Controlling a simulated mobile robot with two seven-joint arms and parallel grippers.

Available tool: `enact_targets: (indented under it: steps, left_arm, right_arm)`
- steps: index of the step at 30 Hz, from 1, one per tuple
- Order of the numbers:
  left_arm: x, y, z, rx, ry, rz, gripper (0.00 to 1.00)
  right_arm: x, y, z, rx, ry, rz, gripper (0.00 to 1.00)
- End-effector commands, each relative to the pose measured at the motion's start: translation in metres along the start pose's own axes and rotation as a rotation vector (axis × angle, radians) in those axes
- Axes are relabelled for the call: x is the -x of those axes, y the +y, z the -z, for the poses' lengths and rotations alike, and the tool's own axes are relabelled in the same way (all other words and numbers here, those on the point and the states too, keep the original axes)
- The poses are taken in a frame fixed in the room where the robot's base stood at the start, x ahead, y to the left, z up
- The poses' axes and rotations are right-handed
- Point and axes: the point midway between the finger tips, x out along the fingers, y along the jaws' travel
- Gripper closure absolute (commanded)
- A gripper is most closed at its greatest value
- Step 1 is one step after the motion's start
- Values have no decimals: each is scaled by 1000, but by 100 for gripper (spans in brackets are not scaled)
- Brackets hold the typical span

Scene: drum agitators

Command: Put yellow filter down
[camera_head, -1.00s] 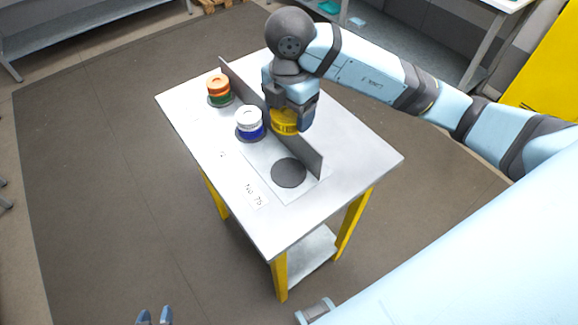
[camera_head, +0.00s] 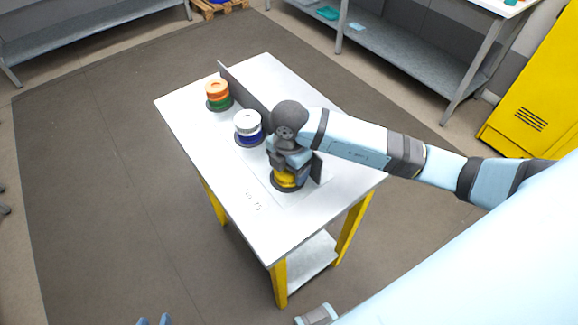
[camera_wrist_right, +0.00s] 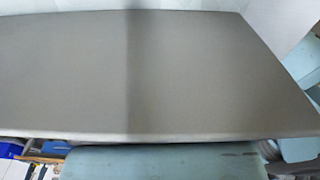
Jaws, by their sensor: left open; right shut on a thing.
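The yellow filter (camera_head: 284,180) is in my right gripper (camera_head: 287,170), low over the dark round pad (camera_head: 278,188) nearest the front of the white table (camera_head: 215,165). The fingers are shut on the filter and hide its top. I cannot tell whether its underside touches the pad. My left gripper (camera_head: 154,321) shows only its fingertips at the bottom edge, apart and empty, far from the table. The right wrist view shows a grey surface close up and no filter.
A white-and-blue filter stack (camera_head: 248,125) and an orange-and-green stack (camera_head: 217,92) stand on their own pads farther back. A thin upright grey divider (camera_head: 240,88) runs along the table, right behind the pads. The table's front left is clear.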

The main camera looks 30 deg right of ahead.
Motion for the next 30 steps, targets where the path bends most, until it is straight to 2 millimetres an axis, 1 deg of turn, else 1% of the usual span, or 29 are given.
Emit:
enact_targets:
  steps: [8, 11, 12, 14, 15, 23, 26, 29, 30]
  left_arm:
    - [0, 0, 0, 0, 0, 0, 57]
    - [-1, 0, -2, 0, 0, 0, 57]
    - [-1, 0, -2, 0, -1, 0, 57]
    - [-1, 0, -2, 0, -2, 0, 57]
    - [-1, 0, -2, 0, -2, 0, 57]
    - [-1, 0, -2, 0, -2, 0, 57]
    - [0, 0, -2, 0, -3, 0, 57]
    - [-1, 0, -3, 0, -3, 0, 57]
    - [-2, 0, -3, 0, -3, 0, 57]
  right_arm:
    - [-2, 0, 0, 0, -1, -1, 50]
    - [-6, 0, 0, 0, -1, 0, 50]
    - [-5, 0, 0, 0, -1, -1, 21]
    - [-5, 0, 0, 0, -1, -1, 7]
    - [-5, 0, 0, 0, -1, -1, 2]
    - [-3, 0, 0, 0, -1, -1, 2]
    - [3, 1, 0, 0, 0, -3, 2]
    - [17, 1, 0, 0, -1, -4, 2]
    - [25, 1, 0, 1, -1, -6, 2]
